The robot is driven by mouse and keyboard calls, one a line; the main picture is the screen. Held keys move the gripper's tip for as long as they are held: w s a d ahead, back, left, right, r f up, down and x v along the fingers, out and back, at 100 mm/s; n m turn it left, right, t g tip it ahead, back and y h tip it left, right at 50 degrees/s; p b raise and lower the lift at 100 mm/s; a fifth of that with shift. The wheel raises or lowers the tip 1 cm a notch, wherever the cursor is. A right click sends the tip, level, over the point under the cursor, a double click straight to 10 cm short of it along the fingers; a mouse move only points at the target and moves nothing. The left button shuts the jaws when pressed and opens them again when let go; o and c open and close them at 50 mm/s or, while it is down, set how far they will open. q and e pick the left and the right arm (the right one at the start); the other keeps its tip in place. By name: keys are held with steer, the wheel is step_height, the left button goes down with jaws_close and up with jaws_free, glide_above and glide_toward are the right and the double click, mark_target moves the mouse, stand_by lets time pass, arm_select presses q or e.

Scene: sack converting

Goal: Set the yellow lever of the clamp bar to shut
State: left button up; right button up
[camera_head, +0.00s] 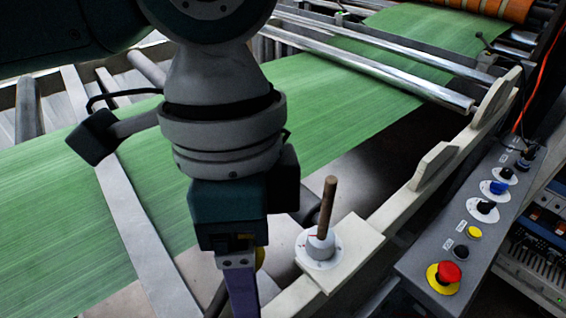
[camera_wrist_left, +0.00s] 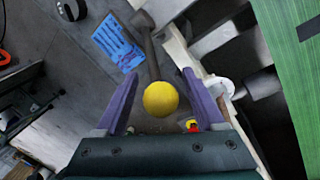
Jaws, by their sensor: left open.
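In the left wrist view a round yellow knob (camera_wrist_left: 160,98) shows between the two purple fingers of my left gripper (camera_wrist_left: 160,74). The fingers are open, with a visible gap on each side of the knob. A dark grey bar (camera_wrist_left: 150,48) runs up behind the knob; it looks like the lever's arm, but the join is hidden. In the head view my left gripper (camera_head: 240,288) points down at the bottom centre, its fingertips cut off by the frame. A sliver of yellow (camera_head: 260,257) shows just behind it. The lever's setting cannot be told. My right gripper is not in view.
A wooden-handled stick on a white base (camera_head: 320,246) stands close right of my left gripper. A control panel (camera_head: 431,256) with a red button (camera_head: 448,272) lies farther right. Green sheet (camera_head: 340,95) runs behind over metal rollers.

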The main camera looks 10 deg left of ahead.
arm_select(q)
steer(key=shift+f, duration=0.1)
jaws_close()
stand_by(0.6)
stand_by(0.8)
